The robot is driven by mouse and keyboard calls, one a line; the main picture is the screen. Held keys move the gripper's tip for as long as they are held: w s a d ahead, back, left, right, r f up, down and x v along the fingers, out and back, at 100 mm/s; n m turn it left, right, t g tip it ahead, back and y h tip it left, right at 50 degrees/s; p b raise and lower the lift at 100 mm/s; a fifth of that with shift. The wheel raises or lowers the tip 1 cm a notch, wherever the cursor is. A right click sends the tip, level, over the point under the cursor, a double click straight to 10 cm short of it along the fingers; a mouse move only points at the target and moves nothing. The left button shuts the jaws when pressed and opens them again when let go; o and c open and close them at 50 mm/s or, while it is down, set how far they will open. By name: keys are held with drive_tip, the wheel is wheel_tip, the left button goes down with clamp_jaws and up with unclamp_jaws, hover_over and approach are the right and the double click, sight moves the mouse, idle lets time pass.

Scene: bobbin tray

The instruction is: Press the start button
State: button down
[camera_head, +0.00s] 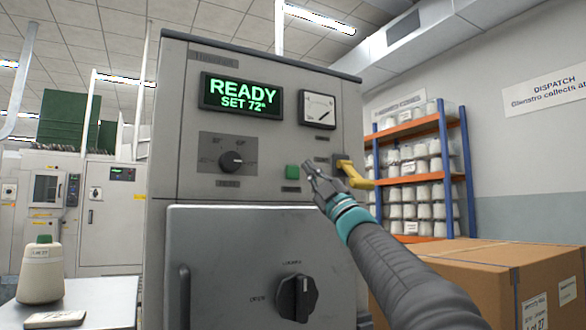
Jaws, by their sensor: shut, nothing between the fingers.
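My gripper (309,171) is shut and empty. In the picture its tips are just right of the button; I cannot tell whether they touch the panel. The display (241,96) above reads "READY SET 72°". A black dial (231,161) is left of the button, and a gauge (317,109) is above it to the right.
A yellow lever (353,174) projects close to the right of my gripper. The lower door has a black knob (296,297). A cardboard box (490,268) stands at the right. A side table (100,300) at the left holds a cone of yarn (41,272).

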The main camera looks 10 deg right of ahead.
sight(292, 165)
drive_tip(key=shift+w+a+p, duration=0.25)
drive_tip(key=shift+w+p, duration=0.1)
drive_tip(key=shift+w, duration=0.45)
drive_tip(key=shift+w+a+p, duration=0.3)
drive_tip(key=shift+w+p, duration=0.05)
drive_tip(key=shift+w, duration=0.4)
drive_tip(key=shift+w+a+p, duration=0.25)
drive_tip(key=shift+w+p, duration=0.1)
drive_tip(key=shift+w, duration=0.45)
drive_tip(key=shift+w, duration=0.15)
drive_tip(key=shift+w+a, duration=0.1)
drive_tip(key=shift+w, duration=0.2)
drive_tip(key=shift+w+a+p, duration=0.15)
drive_tip(key=shift+w+p, duration=0.3)
idle(0.4)
drive_tip(key=shift+s, duration=0.15)
drive_tip(key=shift+s+d+b, duration=0.25)
drive_tip(key=shift+s+b, duration=0.4)
drive_tip(key=shift+s, duration=0.05)
drive_tip(key=shift+s+d+b, duration=0.25)
drive_tip(key=shift+s+b, duration=0.25)
drive_tip(key=shift+s, duration=0.3)
drive_tip(key=shift+s+d+b, duration=0.3)
drive_tip(key=shift+s+b, duration=0.2)
drive_tip(key=shift+s, duration=0.3)
drive_tip(key=shift+s+d+b, duration=0.25)
drive_tip(key=shift+s+b, duration=0.25)
drive_tip(key=shift+s, duration=0.3)
